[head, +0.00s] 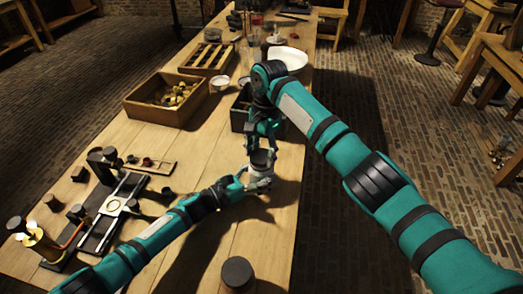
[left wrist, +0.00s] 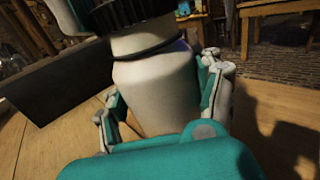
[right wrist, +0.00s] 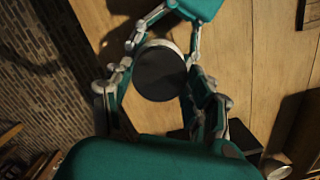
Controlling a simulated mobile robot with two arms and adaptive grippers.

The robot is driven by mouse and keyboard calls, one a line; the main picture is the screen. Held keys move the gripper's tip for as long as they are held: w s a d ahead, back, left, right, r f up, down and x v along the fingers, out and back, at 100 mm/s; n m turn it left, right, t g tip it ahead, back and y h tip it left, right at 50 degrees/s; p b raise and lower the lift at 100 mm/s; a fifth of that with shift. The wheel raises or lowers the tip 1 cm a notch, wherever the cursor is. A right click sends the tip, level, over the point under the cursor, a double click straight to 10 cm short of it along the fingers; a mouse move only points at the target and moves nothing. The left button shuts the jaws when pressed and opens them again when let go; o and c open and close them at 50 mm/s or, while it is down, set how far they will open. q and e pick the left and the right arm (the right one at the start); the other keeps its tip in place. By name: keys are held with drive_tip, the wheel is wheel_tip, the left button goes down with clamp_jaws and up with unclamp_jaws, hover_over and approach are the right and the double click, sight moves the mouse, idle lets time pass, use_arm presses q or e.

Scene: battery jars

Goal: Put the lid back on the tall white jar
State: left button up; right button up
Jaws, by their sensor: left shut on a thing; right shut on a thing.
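The tall white jar (head: 258,170) is upright above the front middle of the table; it fills the middle of the left wrist view (left wrist: 155,88). My left gripper (head: 258,182) is shut around its body. The black ribbed lid (left wrist: 128,14) is at the jar's mouth, lined up with it; its round dark top shows in the right wrist view (right wrist: 160,73). My right gripper (right wrist: 160,82) comes from above and is shut on the lid. I cannot tell whether the lid is fully seated.
A dark box (head: 239,118) stands just behind the jar. A wooden box (head: 157,112) with yellowish items is further left. Dark apparatus (head: 100,225) covers the left side. A dark round-topped object (head: 238,273) stands at the front. A white plate (head: 289,57) lies further back.

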drive_tip(key=shift+f, duration=0.35)
drive_tip(key=shift+a+m, duration=0.1)
drive_tip(key=shift+m, duration=0.3)
drive_tip(key=m, duration=0.3)
drive_tip(key=shift+s+f+m, duration=0.1)
drive_tip(key=shift+m, duration=0.3)
drive_tip(key=m+t, duration=0.1)
drive_tip(key=m, duration=0.4)
drive_tip(key=shift+a+m, duration=0.1)
drive_tip(key=shift+m, duration=0.2)
drive_tip(key=m, duration=0.5)
drive_tip(key=shift+m+t, duration=0.3)
drive_tip(key=m, duration=0.3)
drive_tip(key=shift+m, duration=0.4)
drive_tip(key=o, duration=0.7)
